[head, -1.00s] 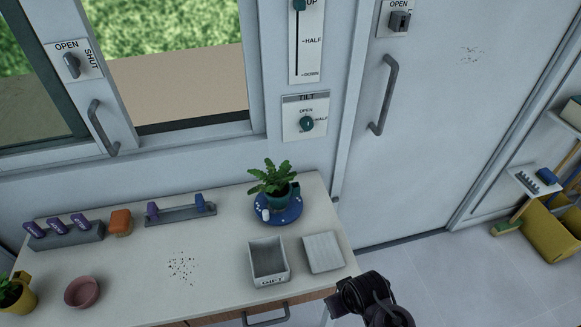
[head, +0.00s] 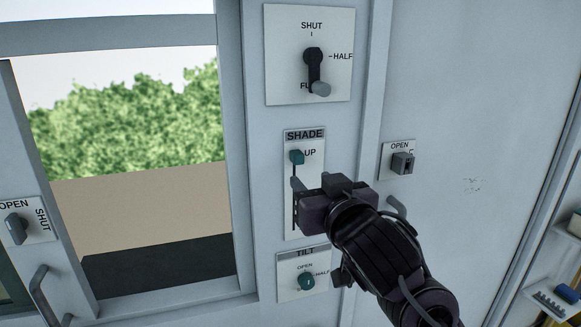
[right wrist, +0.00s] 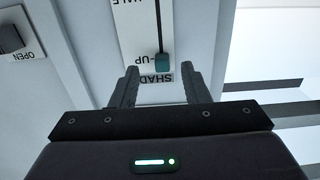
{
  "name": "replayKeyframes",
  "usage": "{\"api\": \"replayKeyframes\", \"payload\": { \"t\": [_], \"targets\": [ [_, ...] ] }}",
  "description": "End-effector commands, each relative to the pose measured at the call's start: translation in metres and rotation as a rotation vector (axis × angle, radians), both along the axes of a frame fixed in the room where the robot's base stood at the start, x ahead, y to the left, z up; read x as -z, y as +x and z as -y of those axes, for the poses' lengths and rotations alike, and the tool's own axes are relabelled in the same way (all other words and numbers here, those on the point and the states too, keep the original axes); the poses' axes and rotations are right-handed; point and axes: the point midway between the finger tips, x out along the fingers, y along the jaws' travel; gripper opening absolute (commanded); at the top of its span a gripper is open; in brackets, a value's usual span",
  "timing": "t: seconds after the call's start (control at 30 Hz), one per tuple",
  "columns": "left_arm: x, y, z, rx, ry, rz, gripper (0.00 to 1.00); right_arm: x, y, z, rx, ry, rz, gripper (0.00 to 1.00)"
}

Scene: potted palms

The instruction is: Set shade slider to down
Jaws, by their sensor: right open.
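The shade panel (head: 290,222) is on the wall post right of the window. Its teal slider knob (head: 297,157) sits at the top of the slot, beside UP. My right gripper (head: 298,196) is in front of the panel, just below the knob in the head view, and hides part of the slot and the lower labels. In the right wrist view, where the lettering is upside down, the knob (right wrist: 162,62) shows between the two spread fingertips (right wrist: 161,74). The gripper is open and empty. I cannot tell whether it touches anything. My left gripper is out of view.
A SHUT/HALF lever panel (head: 337,85) is above, and a TILT knob (head: 306,281) is close below my gripper. A switch (head: 402,163) is on the door to the right. The window (head: 150,190) is at the left.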

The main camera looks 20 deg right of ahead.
Motion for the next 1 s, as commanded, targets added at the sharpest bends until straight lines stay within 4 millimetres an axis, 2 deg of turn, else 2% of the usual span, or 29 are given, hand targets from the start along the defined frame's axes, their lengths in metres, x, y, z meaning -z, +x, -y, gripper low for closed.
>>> {"api": "replayKeyframes", "payload": {
  "t": [0.03,0.17,0.3,0.43,0.57,0.7,0.8,0.97,1.0],
  "targets": [
    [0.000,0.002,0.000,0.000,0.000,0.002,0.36,-0.009,-0.002,-0.001,-0.003,0.001,0.022,0.42],
    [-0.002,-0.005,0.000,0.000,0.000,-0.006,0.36,-0.016,0.004,-0.002,-0.004,0.004,0.035,0.42],
    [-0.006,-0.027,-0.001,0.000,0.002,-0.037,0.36,-0.016,0.026,-0.002,-0.002,0.002,0.033,0.42],
    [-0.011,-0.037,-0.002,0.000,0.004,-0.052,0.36,-0.015,0.048,-0.002,-0.001,0.003,0.031,0.42],
    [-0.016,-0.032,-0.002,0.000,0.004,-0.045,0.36,-0.015,0.064,-0.003,-0.003,0.004,0.031,0.42],
    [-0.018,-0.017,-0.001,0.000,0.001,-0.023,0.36,-0.013,0.073,-0.004,-0.003,0.005,0.032,0.42],
    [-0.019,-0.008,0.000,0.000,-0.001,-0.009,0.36,-0.013,0.074,-0.004,-0.003,0.005,0.032,0.42],
    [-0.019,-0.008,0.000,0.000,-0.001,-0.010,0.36,-0.012,0.074,-0.004,-0.004,0.005,0.032,0.42],
    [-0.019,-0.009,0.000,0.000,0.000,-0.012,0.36,-0.012,0.074,-0.004,-0.004,0.005,0.032,0.38]
  ]
}}
